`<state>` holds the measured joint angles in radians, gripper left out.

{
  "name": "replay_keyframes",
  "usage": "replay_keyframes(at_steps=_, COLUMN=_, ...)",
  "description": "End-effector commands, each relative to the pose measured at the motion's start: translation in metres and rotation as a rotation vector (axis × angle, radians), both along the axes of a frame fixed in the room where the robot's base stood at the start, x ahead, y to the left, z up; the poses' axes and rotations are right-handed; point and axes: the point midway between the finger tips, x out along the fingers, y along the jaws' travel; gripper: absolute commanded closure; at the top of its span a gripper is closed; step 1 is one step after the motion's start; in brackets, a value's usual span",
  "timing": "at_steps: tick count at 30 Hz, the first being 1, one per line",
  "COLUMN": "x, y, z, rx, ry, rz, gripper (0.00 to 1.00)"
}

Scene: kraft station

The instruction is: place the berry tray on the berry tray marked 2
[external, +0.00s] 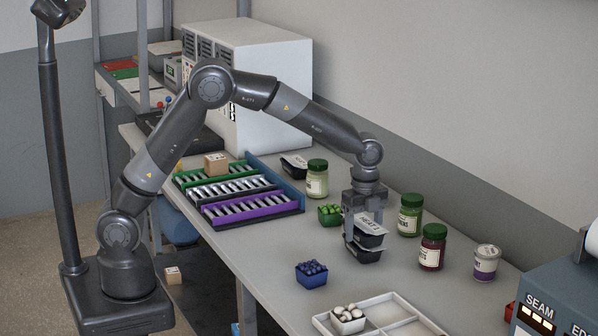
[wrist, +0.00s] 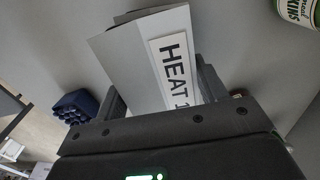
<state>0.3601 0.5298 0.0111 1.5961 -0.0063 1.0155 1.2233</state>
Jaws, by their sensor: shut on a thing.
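My gripper (external: 364,228) is shut on a black tray with a pale lid labelled HEAT 1 (external: 370,240). In the wrist view, my gripper (wrist: 163,88) has a finger on each side of this lid (wrist: 172,62). Another black tray (external: 362,256) shows directly below the held one. I cannot tell whether the two touch, and the lower one's marking is hidden. A third black lidded tray (external: 295,165) lies farther back by the wall. A blue tray of dark blue berries (external: 311,274) sits on the table to the left, also in the wrist view (wrist: 75,106).
Green-lidded jars (external: 410,215) and (external: 317,179), a dark red jar (external: 432,247) and a white tin (external: 485,263) stand nearby. A small green-filled tray (external: 330,214) is behind left. A white divided tray (external: 395,300) with a filled cup (external: 348,321) is in front.

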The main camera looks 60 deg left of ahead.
Motion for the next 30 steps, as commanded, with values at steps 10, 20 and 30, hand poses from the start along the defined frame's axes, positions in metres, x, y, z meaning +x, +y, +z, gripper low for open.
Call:
replay_keyframes(at_steps=10, x=0.0, y=0.0, z=-0.003, rx=0.0, ry=0.0, rz=0.0, gripper=0.19)
replay_keyframes(at_steps=20, x=0.0, y=0.0, z=-0.001, rx=0.0, ry=-0.001, rz=0.0, gripper=0.13)
replay_keyframes(at_steps=30, x=0.001, y=0.0, z=0.053, rx=-0.002, ry=-0.005, rz=0.001, gripper=0.13)
